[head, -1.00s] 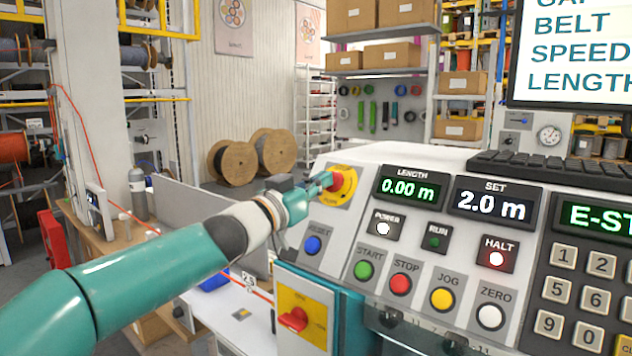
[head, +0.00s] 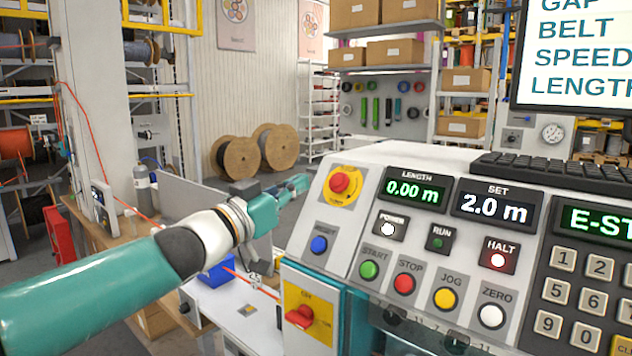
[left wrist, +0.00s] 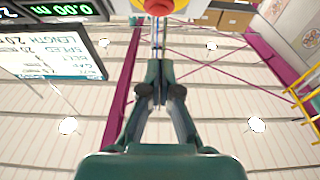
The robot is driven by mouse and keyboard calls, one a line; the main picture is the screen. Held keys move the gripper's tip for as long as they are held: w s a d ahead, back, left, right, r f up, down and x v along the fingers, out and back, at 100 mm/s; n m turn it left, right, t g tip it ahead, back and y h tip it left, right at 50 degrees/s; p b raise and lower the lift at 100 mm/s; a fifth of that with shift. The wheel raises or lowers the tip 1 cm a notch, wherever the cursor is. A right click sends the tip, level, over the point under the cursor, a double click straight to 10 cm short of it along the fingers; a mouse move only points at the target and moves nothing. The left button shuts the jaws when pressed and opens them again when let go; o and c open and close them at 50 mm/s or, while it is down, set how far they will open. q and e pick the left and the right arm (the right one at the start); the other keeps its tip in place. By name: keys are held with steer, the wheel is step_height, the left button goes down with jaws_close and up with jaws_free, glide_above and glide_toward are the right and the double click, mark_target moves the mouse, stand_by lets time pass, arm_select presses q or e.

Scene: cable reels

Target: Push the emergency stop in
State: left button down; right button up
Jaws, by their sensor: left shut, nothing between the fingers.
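The red emergency stop (head: 340,183) sits on its yellow plate at the upper left of the sloped control panel (head: 350,225). It also shows at the top edge of the left wrist view (left wrist: 159,7). My left gripper (head: 300,184) is shut and empty, just left of the emergency stop and apart from it in the head view. In the left wrist view the closed fingers (left wrist: 159,68) point toward the red button. My right gripper is not in view.
Below the emergency stop are a blue RESET button (head: 319,244), a green START button (head: 369,270) and a red STOP button (head: 404,284). A red rotary switch (head: 300,317) is on the panel's lower left. A keyboard (head: 560,168) lies on top.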

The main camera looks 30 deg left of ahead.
arm_select(q)
steer(key=v, duration=0.4)
steer(key=shift+s+f, duration=0.1)
steer(key=shift+s, duration=0.25)
